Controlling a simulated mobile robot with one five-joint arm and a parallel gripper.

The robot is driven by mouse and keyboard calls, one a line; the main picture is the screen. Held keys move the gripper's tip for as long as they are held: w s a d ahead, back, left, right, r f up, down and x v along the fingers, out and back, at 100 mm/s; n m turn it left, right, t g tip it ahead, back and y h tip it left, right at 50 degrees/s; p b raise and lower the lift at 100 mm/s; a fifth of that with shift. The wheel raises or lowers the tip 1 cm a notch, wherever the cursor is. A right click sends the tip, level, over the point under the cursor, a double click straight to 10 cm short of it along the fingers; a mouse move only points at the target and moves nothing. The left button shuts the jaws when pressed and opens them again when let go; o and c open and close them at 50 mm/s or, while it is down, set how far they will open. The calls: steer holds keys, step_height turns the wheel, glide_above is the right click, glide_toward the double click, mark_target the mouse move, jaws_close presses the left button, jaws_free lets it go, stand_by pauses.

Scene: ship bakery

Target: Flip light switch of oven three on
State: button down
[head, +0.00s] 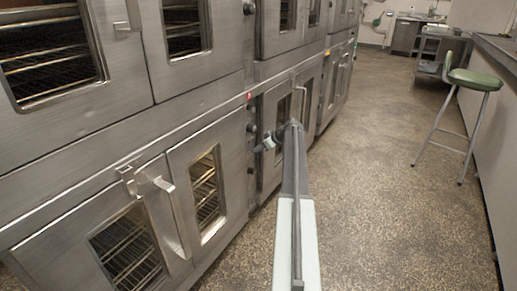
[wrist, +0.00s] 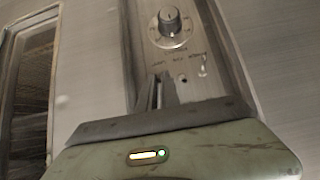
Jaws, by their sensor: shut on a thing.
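My gripper (head: 268,144) is at the narrow control panel of a lower oven (head: 271,118), along the stainless row in the head view. In the wrist view my gripper (wrist: 160,90) has its dark fingers close together, low on the panel (wrist: 205,95). They are below a round black knob (wrist: 170,22) and printed lettering. A small pale fitting (wrist: 204,68), perhaps a switch lever, is right of the fingertips, apart from them. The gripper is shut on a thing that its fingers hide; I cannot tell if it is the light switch.
Oven doors with windows (head: 127,250) and protruding handles (head: 163,205) line the left. A green stool (head: 475,80) stands at the right, beside a counter (head: 495,130). The speckled floor (head: 365,200) between is clear.

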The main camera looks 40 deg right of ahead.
steer(key=shift+s+d, duration=0.1)
steer(key=c, duration=1.6)
jaws_free()
steer(key=shift+o, duration=0.2)
steer(key=p+v, duration=0.5)
steer(key=v, duration=0.2)
steer(key=shift+s+r, duration=0.3)
